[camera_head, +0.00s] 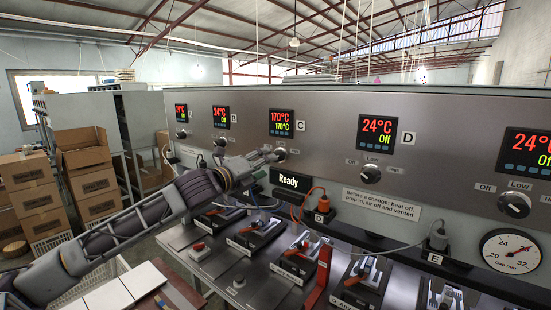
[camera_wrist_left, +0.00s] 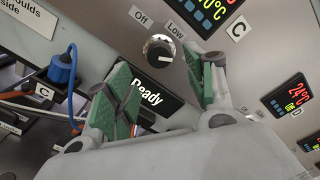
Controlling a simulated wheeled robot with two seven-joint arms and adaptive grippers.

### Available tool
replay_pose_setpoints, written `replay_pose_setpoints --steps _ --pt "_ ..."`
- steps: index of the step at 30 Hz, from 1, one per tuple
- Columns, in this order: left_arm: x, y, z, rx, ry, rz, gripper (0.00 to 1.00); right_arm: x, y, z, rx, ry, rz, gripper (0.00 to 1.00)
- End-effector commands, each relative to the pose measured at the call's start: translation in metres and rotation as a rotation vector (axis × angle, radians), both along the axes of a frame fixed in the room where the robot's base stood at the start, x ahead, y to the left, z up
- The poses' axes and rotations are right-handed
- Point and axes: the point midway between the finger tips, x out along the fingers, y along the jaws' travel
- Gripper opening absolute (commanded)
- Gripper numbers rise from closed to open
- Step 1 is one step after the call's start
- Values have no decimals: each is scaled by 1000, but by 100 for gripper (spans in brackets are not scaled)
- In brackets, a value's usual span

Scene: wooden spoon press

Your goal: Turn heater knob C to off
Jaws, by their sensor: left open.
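Heater knob C (camera_wrist_left: 159,48) is a dark round knob on the steel panel, with a white mark on its face, below the "Off" and "Low" labels in the left wrist view. Display C (camera_head: 282,123) reads 170°C in red and 170°C in green. My left gripper (camera_head: 264,157) is open in front of the panel at knob C. In the left wrist view its green-padded fingers (camera_wrist_left: 165,82) stand apart and empty, with the knob beyond the gap; contact is not visible. In the head view the gripper largely hides the knob. My right gripper is not in view.
Displays A, B and D (camera_head: 380,130) show 24°C, D with "Off". Knob D (camera_head: 370,174) lies to the right. A "Ready" screen (camera_head: 290,180) and an orange cable plug (camera_head: 322,205) sit just below. Several press units (camera_head: 300,258) line the bench. Cardboard boxes (camera_head: 85,160) stand left.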

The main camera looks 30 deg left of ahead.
Motion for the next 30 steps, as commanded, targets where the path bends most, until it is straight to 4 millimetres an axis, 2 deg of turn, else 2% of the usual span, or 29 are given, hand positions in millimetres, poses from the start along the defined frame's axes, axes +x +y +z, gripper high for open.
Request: replay_pose_setpoints --steps 9,30 --pt "17 0 1 4 -1 2 54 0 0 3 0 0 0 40" --pt "42 -2 1 5 0 3 54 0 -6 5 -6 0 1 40"
